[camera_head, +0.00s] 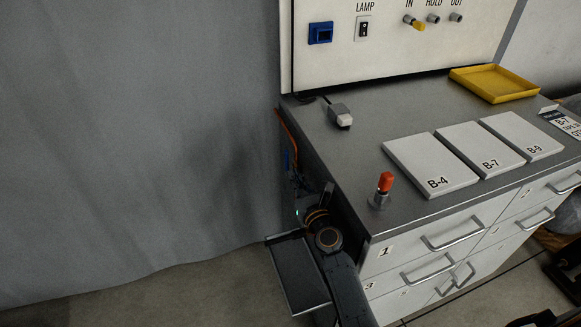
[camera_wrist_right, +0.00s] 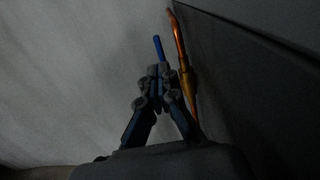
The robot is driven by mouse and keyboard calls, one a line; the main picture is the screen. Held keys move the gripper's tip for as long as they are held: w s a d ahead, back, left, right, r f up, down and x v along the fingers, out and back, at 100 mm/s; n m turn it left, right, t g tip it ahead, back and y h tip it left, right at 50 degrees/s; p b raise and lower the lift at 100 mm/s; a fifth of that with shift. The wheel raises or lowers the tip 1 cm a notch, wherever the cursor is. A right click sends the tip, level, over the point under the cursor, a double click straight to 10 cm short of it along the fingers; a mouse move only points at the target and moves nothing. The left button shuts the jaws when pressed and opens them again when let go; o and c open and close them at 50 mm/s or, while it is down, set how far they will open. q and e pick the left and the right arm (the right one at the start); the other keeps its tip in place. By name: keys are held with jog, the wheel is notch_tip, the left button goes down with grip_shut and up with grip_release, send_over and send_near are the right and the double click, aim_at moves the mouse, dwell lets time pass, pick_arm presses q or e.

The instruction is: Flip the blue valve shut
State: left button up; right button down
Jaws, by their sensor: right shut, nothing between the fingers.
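The blue valve lever (camera_wrist_right: 158,47) shows in the right wrist view as a short blue bar just beyond my fingertips. It points roughly the same way as the orange pipe (camera_wrist_right: 180,55) to its right. In the head view the lever (camera_head: 286,160) is a small blue mark at the cabinet's left side, below the orange pipe (camera_head: 286,124). My right gripper (camera_wrist_right: 158,72) is shut and empty, its tips close to the lever's near end; whether they touch I cannot tell. In the head view my right gripper (camera_head: 296,183) is dark and small beside the cabinet. My left gripper is out of view.
The grey-topped cabinet (camera_head: 368,117) stands right of my arm, with white drawers below. On it are white plates (camera_head: 428,166), a red-capped part (camera_head: 385,183) and a yellow tray (camera_head: 493,84). A grey curtain (camera_head: 140,130) hangs to the left. A dark tray (camera_head: 297,275) sits low beside my arm.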

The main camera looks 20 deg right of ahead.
aim_at(287, 160)
jog(key=shift+w+a+b, duration=0.1)
jog(key=shift+w+b, duration=0.35)
jog(key=shift+w, duration=1.95)
